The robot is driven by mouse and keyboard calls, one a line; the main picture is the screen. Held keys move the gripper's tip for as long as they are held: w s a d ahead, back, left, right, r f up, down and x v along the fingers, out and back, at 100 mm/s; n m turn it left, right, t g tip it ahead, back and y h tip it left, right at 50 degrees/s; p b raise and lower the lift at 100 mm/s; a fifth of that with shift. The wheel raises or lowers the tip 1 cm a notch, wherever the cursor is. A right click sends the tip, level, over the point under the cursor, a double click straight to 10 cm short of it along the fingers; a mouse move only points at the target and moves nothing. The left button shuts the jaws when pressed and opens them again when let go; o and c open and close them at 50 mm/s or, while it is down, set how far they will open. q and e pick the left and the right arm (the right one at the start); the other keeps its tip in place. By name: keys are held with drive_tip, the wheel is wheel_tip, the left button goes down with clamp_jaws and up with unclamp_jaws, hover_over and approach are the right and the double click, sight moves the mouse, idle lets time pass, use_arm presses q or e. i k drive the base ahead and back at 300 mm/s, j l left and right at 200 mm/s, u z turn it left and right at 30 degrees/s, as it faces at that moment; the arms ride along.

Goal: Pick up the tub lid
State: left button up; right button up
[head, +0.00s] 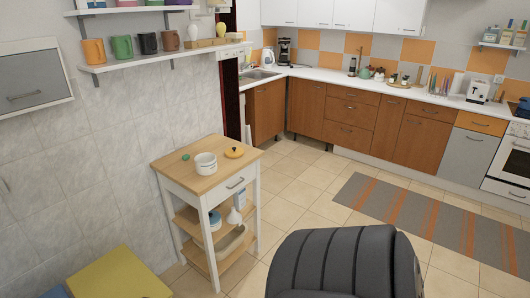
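A small wooden-topped trolley (186,178) stands left of the middle in the head view. A white tub (206,165) sits upright on its top. A flat round orange-yellow piece (234,153) with a small dark spot on top lies right of the tub, apart from it, near the back right of the top. It looks like a lid, but it is too small to be sure. A tiny green item (186,157) lies to the tub's left. Neither of my grippers is in view.
Lower trolley shelves (231,242) hold a few items. A wall shelf (164,57) with mugs hangs above and behind. A yellow surface (118,275) is at bottom left. A dark ribbed shape (345,262), possibly a chair back, is at bottom centre. Tiled floor (297,189) is clear right of the trolley.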

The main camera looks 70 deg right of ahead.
sight(234, 151)
drive_tip(key=z, duration=1.7)
